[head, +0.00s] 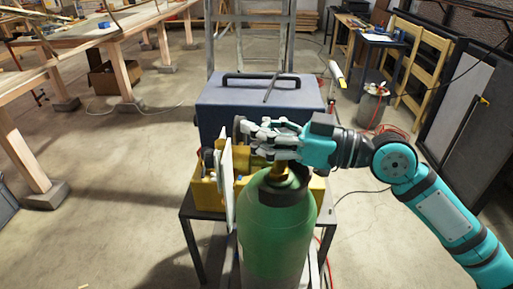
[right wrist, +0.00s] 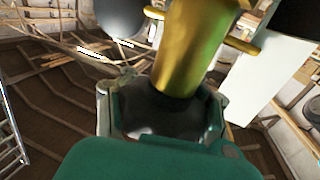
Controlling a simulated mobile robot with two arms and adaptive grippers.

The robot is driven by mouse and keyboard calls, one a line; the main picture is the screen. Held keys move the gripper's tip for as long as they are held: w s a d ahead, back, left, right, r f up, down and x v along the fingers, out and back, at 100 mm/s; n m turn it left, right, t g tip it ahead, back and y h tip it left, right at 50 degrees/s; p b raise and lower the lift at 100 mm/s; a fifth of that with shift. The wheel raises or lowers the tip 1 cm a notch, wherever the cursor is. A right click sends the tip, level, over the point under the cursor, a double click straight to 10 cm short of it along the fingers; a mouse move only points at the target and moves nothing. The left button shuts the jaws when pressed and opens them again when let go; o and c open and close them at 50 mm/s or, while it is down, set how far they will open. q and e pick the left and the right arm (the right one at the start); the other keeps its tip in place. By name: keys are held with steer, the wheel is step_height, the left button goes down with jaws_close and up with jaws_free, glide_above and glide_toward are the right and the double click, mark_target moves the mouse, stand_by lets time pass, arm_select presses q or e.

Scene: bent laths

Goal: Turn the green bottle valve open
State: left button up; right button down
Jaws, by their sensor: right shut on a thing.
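The green bottle (head: 277,240) stands upright in front of me, with a dark collar round its top. Its brass valve body (right wrist: 190,50) fills the upper middle of the right wrist view, with a dark knob (right wrist: 155,115) at its near end. My right gripper (head: 262,137) reaches in from the right above the bottle. Its fingers are shut on the dark knob, one on each side in the right wrist view. In the head view the fingers hide the knob and much of the valve. My left gripper is not in view.
A thin white panel (head: 228,185) stands upright just left of the bottle. Behind are a blue case (head: 255,95) with a black handle and a yellow box (head: 205,196) on a dark stand. Long wooden benches run along the left. Floor on both sides is largely clear.

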steer(key=shift+f, duration=0.15)
steer(key=c, duration=1.2)
jaws_free()
steer(key=shift+d, duration=0.25)
steer(key=shift+o, duration=1.4)
steer(key=shift+a, duration=0.15)
steer(key=v, duration=1.2)
